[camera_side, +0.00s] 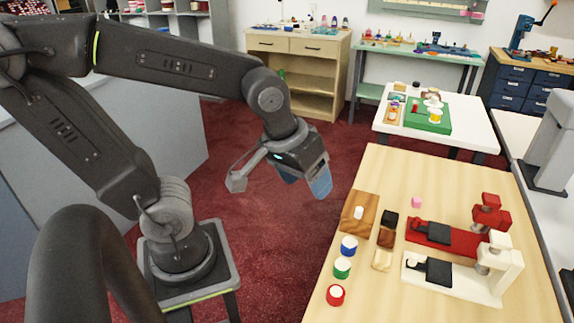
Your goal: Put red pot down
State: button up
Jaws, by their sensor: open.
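The red pot (335,295) stands upright on the light wooden table (450,180), close to its left edge at the front. It is the nearest of a row of small pots, with the green pot (342,268) and the blue pot (349,247) behind it. My gripper (306,183) is open and empty. It hangs in the air beyond the table's left edge in the picture, well apart from the red pot, with its blue fingers pointing down.
A wooden board (358,213) with a white piece lies behind the pots. Small dark, brown and pale blocks (382,260) lie beside them. A red press (488,215) and a white press (500,265) stand on the right. The table's far part is clear.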

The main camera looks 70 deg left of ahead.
jog(key=s+m, duration=0.1)
jog(key=s+a+r+m+t, duration=0.1)
jog(key=m, duration=0.1)
jog(key=s+r+m, duration=0.1)
jog(key=shift+a+r, duration=0.25)
jog(key=shift+a, duration=0.15)
